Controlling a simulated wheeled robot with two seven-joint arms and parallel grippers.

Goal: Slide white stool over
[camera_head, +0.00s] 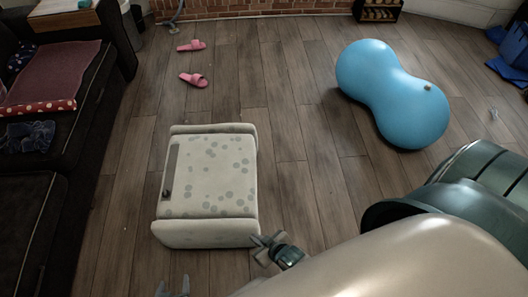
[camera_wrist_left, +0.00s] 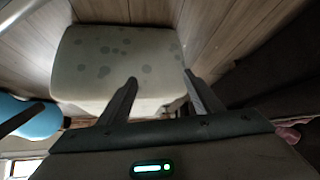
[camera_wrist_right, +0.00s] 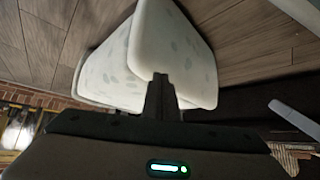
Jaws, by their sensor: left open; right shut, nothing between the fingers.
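The white stool (camera_head: 212,175), with grey spots on top and rounded ends, stands on the wooden floor ahead of me. It also shows in the left wrist view (camera_wrist_left: 110,62) and the right wrist view (camera_wrist_right: 185,50). My left gripper (camera_head: 173,287) is open at the bottom edge of the head view, in front of the stool's near end, with nothing between its fingers (camera_wrist_left: 159,77). My right gripper (camera_head: 268,244) is shut and empty at the stool's near right corner. In the right wrist view its fingers (camera_wrist_right: 158,78) overlap the stool; I cannot tell whether they touch it.
A dark sofa (camera_head: 60,140) runs along the left. Pink slippers (camera_head: 194,80) lie on the floor beyond the stool. A blue peanut-shaped ball (camera_head: 392,92) lies to the right. The floor (camera_head: 295,150) between stool and ball is clear. My own arm covers the lower right.

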